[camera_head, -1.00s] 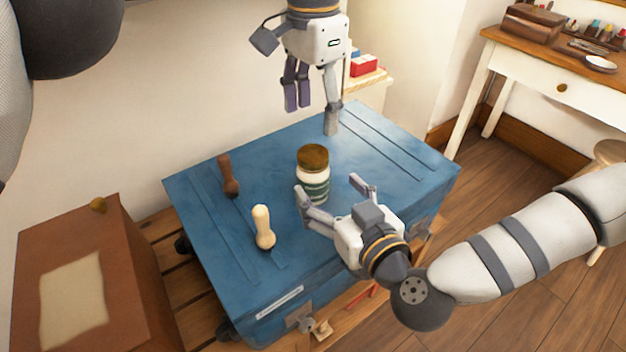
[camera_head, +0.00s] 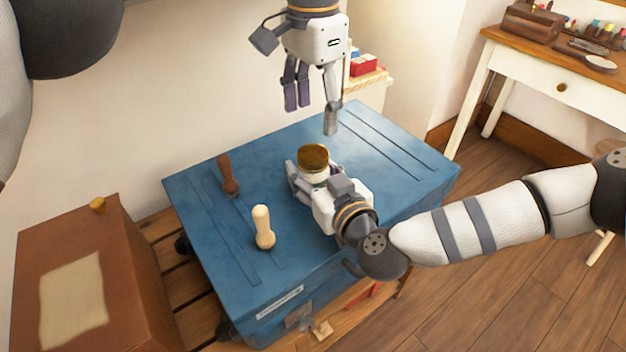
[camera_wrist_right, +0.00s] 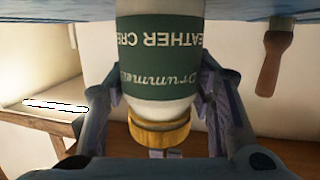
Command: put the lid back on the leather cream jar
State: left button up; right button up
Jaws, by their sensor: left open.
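The leather cream jar stands upright on the blue trunk (camera_head: 375,185), its white shoulder (camera_head: 314,176) showing above my right gripper. A brown-gold lid (camera_head: 313,157) sits on top of the jar. In the right wrist view, upside down, I see the jar's green label (camera_wrist_right: 158,50) and the gold lid (camera_wrist_right: 160,135) on its mouth. My right gripper (camera_head: 312,182) has its fingers on both sides of the jar, very close to it; I cannot tell whether they press on it. My left gripper (camera_head: 311,118) is open and empty, pointing down above and behind the jar.
A pale wooden-handled tool (camera_head: 263,228) and a dark brown-handled one (camera_head: 228,175) stand on the trunk left of the jar. A brown box (camera_head: 75,280) is at the left. A white desk (camera_head: 560,80) is at the right. The trunk's right side is clear.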

aim_at(313, 153)
grip_shut()
pick_arm(q)
jog(key=n, duration=2.7)
jog(key=shift+f, duration=4)
